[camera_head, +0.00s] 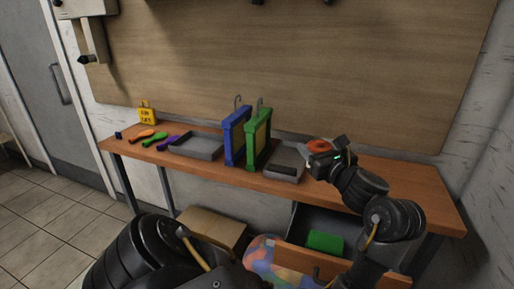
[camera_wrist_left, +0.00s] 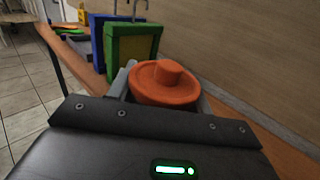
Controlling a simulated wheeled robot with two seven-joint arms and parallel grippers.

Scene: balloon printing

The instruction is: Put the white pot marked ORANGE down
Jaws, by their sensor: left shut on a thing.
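My left gripper (camera_head: 318,162) is over the right part of the workbench, beside the grey tray near the green frame. It is shut on the pot, whose orange, knobbed top (camera_head: 319,146) shows just beyond the jaws. The same orange top (camera_wrist_left: 165,84) fills the middle of the left wrist view and looks roughly level. The pot's white side and its marking are mostly hidden by the gripper. I cannot tell whether its base touches the bench. My right gripper is not in view.
The wooden workbench (camera_head: 400,185) has bare room to the right. A green frame (camera_head: 257,140) and a blue frame (camera_head: 236,138) stand left of the gripper. A grey tray (camera_head: 284,165) lies between. A yellow block (camera_head: 147,116), balloons and another tray (camera_head: 197,147) are further left.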

